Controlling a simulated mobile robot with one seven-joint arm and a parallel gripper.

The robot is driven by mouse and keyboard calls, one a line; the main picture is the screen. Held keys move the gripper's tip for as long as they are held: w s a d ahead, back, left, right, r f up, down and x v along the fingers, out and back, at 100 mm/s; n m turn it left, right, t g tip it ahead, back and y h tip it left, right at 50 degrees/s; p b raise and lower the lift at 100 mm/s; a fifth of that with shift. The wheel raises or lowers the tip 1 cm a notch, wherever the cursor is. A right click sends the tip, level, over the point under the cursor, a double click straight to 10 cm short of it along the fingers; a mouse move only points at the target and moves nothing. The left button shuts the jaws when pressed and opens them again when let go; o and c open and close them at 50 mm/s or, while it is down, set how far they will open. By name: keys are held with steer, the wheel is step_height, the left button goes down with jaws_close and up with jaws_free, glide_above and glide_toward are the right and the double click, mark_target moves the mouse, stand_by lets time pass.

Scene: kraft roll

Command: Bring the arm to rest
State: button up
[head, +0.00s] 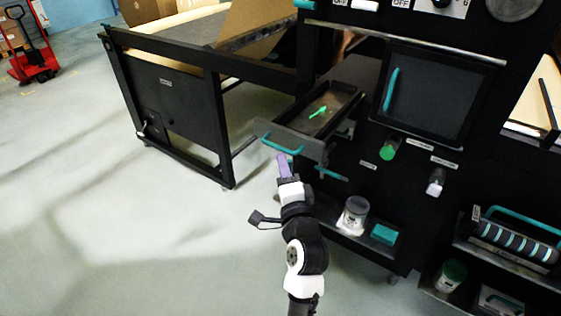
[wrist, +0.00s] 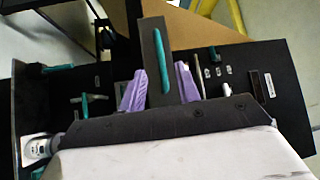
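My arm reaches up from the bottom of the head view. My gripper (head: 284,160), with purple fingers, is at the front of an open drawer (head: 268,128), just below its teal handle (head: 281,146). In the wrist view the two fingers of my gripper (wrist: 160,88) stand apart with nothing clasped between them. The drawer front (wrist: 155,35) and the teal handle (wrist: 163,60) show beyond and between the fingertips. I cannot tell whether a finger touches the drawer. A small green object (head: 319,111) lies in the drawer.
The black cabinet has a closed door (head: 425,95), a green knob (head: 389,149) and a shelf with a grey-lidded jar (head: 354,214) and a teal block (head: 384,235). A black bench frame (head: 175,108) stands left of the drawer. The floor (head: 110,215) at left is clear.

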steer(key=shift+v, duration=0.8)
